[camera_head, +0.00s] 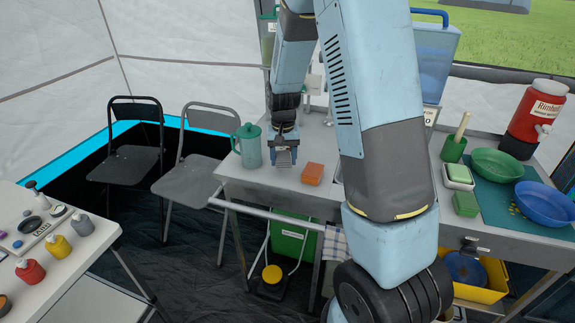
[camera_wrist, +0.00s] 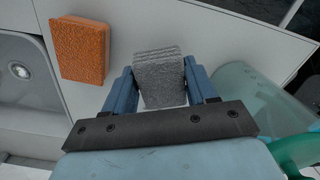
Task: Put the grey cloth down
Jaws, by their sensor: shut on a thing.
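The grey cloth (camera_wrist: 161,78) looks like a folded, layered block in the wrist view. My gripper (camera_wrist: 161,88) is shut on it, with one blue finger on each side. In the head view my gripper (camera_head: 284,158) points down over the left part of the grey counter (camera_head: 253,178), and the cloth is a small grey patch (camera_head: 284,156) at its tips. I cannot tell whether the cloth touches the counter.
An orange sponge (camera_head: 312,174) lies on the counter just right of my gripper. A green-grey jug (camera_head: 248,146) stands close on the left. A sink (camera_wrist: 25,75) shows beyond the sponge in the wrist view. The counter's front left is bare.

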